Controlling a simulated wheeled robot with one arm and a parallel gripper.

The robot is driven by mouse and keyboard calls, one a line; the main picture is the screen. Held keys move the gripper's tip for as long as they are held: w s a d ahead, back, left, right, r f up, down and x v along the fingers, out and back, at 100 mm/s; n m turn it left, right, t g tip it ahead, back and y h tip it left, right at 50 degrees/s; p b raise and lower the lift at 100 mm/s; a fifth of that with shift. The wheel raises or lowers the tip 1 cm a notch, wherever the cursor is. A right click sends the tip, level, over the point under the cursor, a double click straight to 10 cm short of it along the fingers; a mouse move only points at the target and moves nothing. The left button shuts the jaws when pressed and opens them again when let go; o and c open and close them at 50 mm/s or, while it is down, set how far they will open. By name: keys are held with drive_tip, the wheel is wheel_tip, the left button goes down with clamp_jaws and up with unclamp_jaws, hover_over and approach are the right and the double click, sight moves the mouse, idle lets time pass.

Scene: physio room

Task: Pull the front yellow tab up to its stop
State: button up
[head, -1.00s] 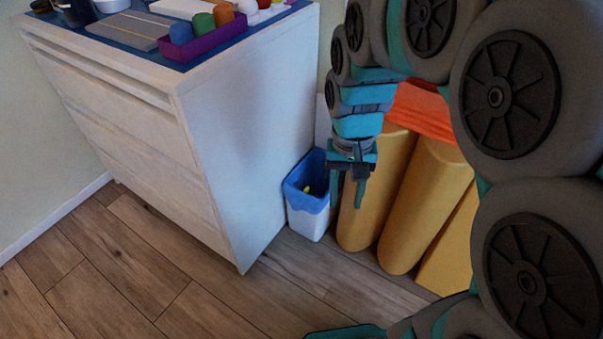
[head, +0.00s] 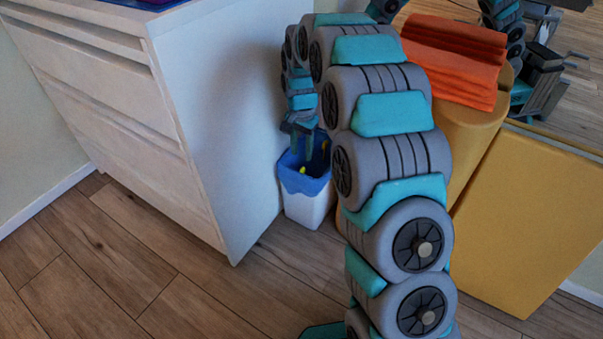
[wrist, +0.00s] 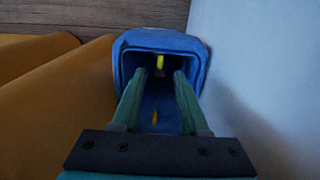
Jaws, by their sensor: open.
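A small white bin (head: 306,207) with a blue liner (head: 297,180) stands on the floor beside the white cabinet. Two small yellow tabs show inside its mouth. The front yellow tab (head: 303,170) is the one nearer the head camera; I take it to be the upper one in the wrist view (wrist: 160,62). The other tab (wrist: 154,117) lies lower in that view, between my fingers. My gripper (wrist: 160,76) is open and empty, pointing down over the bin mouth. The front tab appears just beyond the gap between the fingertips; I cannot tell the remaining height. Both tabs' lower ends are hidden.
The white cabinet (head: 215,110) rises close on the bin's left. Yellow bolsters and a yellow block (head: 530,220) stand to the right, with folded orange towels (head: 455,60) on top. The wooden floor (head: 110,270) in front is clear.

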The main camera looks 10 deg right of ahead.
sight(302, 170)
drive_tip(key=shift+w+f+b, duration=0.1)
drive_tip(key=shift+f+b, duration=0.4)
drive_tip(key=shift+f, duration=3.5)
clamp_jaws()
drive_tip(key=shift+r, duration=0.1)
